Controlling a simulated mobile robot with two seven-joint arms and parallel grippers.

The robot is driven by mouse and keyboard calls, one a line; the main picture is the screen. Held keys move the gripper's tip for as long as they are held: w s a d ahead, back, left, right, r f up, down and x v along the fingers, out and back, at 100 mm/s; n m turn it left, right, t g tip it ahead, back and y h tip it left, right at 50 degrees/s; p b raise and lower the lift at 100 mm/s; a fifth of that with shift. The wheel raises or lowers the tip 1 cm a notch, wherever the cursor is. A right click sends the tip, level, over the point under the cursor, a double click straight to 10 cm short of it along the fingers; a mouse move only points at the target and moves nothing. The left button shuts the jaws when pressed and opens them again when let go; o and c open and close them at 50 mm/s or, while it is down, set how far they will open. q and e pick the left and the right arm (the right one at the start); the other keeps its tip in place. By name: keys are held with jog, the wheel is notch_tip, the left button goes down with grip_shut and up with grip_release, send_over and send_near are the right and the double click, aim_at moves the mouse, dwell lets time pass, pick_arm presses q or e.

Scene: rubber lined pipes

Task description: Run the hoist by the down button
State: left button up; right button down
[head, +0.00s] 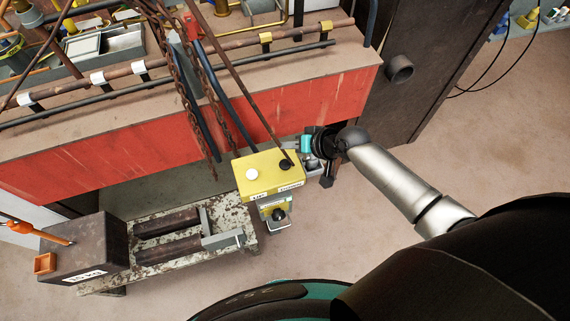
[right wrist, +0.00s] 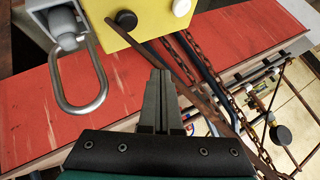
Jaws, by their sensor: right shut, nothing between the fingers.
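The yellow hoist control box (head: 268,180) hangs in the middle of the head view, with a white button (head: 252,174) and a black button (head: 285,164) on its face. Its labels are too small to read surely. In the right wrist view the box (right wrist: 150,18) is at the top, with the black button (right wrist: 126,19) left of the white button (right wrist: 181,7). My right gripper (head: 316,168) is just right of the box, partly hidden behind it. In the right wrist view its fingers (right wrist: 160,75) are shut and empty, below the black button and apart from it. My left gripper is out of view.
Rusty chains (head: 180,85) and dark rods hang above the box, in front of the red-fronted bench (head: 320,90) with pipes on it. A grey shackle (right wrist: 80,75) hangs beside the box.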

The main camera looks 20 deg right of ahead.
jog(key=b, duration=0.5)
send_over(288, 166)
notch_tip(288, 166, down, 6)
jog(key=shift+f, duration=0.1)
jog(key=shift+f+b, duration=0.45)
jog(key=shift+b, duration=0.15)
jog(key=shift+f, duration=0.1)
dwell(1.1)
jog(key=shift+f+b, duration=0.3)
jog(key=shift+f, duration=0.05)
